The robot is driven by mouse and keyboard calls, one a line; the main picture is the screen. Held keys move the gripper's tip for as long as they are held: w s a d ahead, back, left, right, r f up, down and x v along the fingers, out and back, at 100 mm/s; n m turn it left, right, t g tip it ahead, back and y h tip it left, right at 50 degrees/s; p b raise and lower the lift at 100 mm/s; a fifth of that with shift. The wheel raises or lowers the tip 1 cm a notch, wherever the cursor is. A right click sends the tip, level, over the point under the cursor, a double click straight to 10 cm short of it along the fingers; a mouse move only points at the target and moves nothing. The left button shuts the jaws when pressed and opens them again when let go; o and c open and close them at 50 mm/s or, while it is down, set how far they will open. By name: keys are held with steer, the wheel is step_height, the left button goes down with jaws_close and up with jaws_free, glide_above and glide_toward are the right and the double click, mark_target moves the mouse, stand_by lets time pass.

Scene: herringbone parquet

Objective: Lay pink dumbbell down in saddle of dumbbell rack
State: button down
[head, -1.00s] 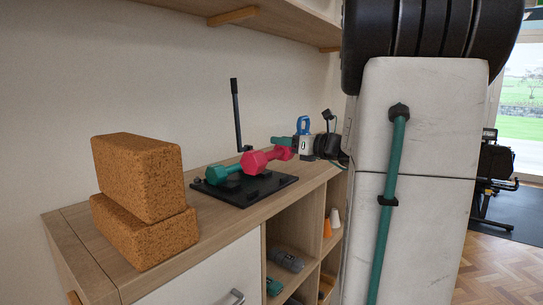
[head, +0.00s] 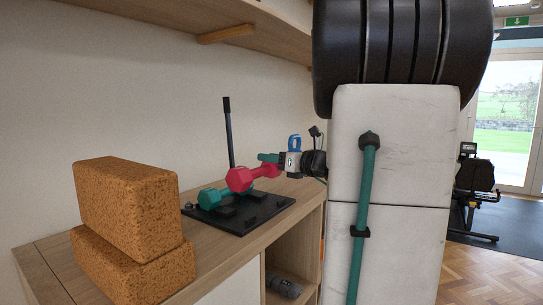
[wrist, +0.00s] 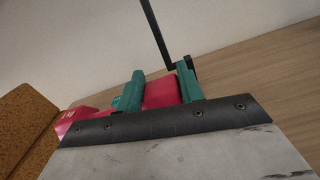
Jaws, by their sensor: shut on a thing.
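The pink dumbbell (head: 240,179) is in my gripper (head: 270,165), above the black dumbbell rack (head: 256,217) on the wooden cabinet top. It looks apart from the rack, roughly level. In the wrist view, my gripper's two teal fingers (wrist: 160,90) are shut on the pink dumbbell's handle (wrist: 160,93), and one pink head (wrist: 72,121) sticks out at the left. A teal dumbbell (head: 208,199) lies on the rack, partly behind the pink one. The rack's saddles are small and partly hidden.
Two stacked cork blocks (head: 125,205) stand left of the rack. A black upright post (head: 228,130) rises behind it. A wooden shelf (head: 190,20) hangs on the wall above. A grey item (head: 284,287) lies in the cubby below.

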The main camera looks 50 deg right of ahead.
steer(key=shift+f, duration=3.35)
steer(key=shift+f, duration=0.3)
steer(key=c, duration=0.5)
jaws_free()
steer(key=shift+f, duration=0.1)
steer(key=shift+r, duration=5.05)
steer(key=s, duration=0.7)
steer(key=shift+s+d, duration=0.3)
steer(key=shift+s, duration=0.1)
